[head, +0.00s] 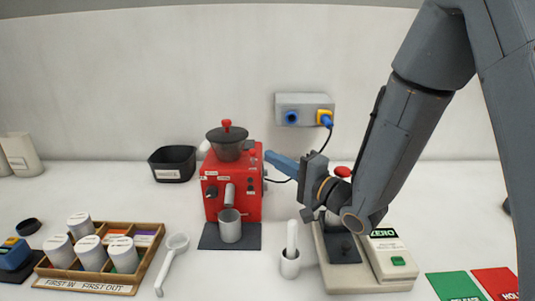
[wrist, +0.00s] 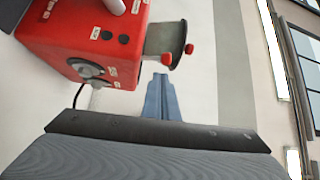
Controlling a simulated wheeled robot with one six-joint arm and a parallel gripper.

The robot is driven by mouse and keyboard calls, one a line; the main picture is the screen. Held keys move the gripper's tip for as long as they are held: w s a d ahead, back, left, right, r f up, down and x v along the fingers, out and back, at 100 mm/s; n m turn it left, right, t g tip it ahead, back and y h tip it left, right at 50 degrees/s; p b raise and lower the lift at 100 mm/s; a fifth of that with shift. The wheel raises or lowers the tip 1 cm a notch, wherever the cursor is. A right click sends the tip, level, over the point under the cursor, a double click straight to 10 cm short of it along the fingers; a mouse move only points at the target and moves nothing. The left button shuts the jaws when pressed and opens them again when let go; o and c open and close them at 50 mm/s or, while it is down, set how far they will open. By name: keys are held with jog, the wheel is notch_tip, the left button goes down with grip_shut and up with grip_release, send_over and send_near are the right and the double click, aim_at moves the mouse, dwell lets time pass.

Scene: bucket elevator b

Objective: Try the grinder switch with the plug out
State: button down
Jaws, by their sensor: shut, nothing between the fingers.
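The red grinder (head: 225,185) stands upright on a dark mat, with a dark hopper and red lid knob on top. In the wrist view the grinder (wrist: 50,30) is tilted, showing a round metal dial (wrist: 90,69) and two black buttons (wrist: 115,38) on its side. I cannot tell which control is the switch. A blue plug (head: 327,121) appears seated in the yellow socket of the grey wall box (head: 290,100), its dark cord running down behind my gripper. My gripper (head: 268,155) is shut and empty beside the grinder's upper right; its blue fingers (wrist: 161,78) point past the dial side.
A metal cup (head: 230,228) stands before the grinder. A wooden tray (head: 138,275) of jars and a white scoop (head: 172,260) lie left. A black bin (head: 171,165) stands behind.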

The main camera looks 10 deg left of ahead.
jog(key=f+v, duration=0.1)
jog(key=v, duration=0.5)
jog(key=shift+f, duration=0.25)
jog(key=shift+r, duration=0.1)
